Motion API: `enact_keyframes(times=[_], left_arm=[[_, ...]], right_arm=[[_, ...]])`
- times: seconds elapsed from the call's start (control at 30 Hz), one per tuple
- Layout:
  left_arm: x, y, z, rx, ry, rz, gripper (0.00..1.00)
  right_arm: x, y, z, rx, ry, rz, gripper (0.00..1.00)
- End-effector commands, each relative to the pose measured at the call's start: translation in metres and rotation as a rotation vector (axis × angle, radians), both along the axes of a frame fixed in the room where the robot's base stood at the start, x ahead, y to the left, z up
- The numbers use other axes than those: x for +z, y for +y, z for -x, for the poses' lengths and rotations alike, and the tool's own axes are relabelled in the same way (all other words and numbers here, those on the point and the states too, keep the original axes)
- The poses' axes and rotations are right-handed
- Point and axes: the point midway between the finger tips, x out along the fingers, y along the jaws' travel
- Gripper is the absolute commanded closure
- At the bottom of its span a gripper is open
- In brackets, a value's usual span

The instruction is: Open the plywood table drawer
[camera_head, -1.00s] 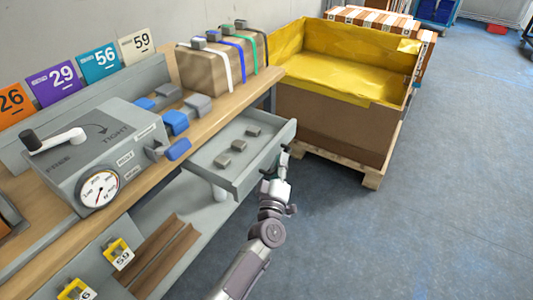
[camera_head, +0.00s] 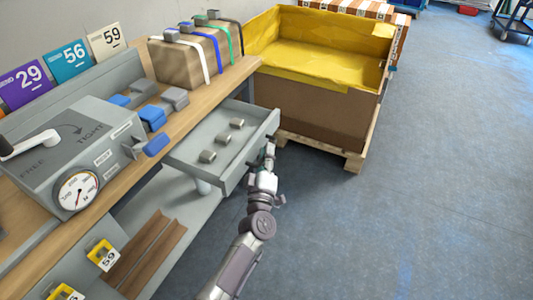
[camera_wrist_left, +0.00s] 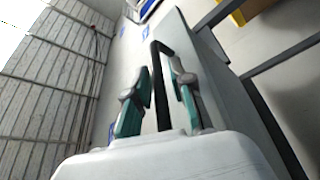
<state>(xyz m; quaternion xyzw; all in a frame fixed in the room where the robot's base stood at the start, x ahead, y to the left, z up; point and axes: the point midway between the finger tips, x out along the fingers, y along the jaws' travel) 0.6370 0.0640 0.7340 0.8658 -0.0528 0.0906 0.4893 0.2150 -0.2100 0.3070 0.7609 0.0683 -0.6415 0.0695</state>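The grey drawer (camera_head: 192,166) under the wooden tabletop stands pulled out in the head view, its inside in sight with several small grey blocks (camera_head: 222,139). My left gripper (camera_head: 268,152) is at the drawer's front panel. In the left wrist view, the black drawer handle (camera_wrist_left: 162,88) runs between the two fingers of my left gripper (camera_wrist_left: 160,70). My right gripper is not in view.
A grey box with a gauge and crank (camera_head: 75,150) stands on the wooden tabletop (camera_head: 235,80). A cardboard bin with yellow lining (camera_head: 315,105) on a pallet stands close beyond the drawer. Open blue-grey floor (camera_head: 430,190) lies to the right.

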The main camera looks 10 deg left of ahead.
Motion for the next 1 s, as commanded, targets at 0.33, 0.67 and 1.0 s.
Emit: enact_keyframes(times=[0.33, 0.67, 1.0], left_arm=[[-0.014, 0.0, 0.057, 0.0, 0.005, -0.001, 0.77], [-0.025, 0.001, 0.109, 0.0, 0.004, -0.001, 0.77], [-0.026, 0.0, 0.117, 0.0, 0.001, -0.001, 0.77]], right_arm=[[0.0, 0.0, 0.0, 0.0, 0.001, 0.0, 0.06], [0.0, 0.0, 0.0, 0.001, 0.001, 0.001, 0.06], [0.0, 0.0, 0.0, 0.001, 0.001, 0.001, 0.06]])
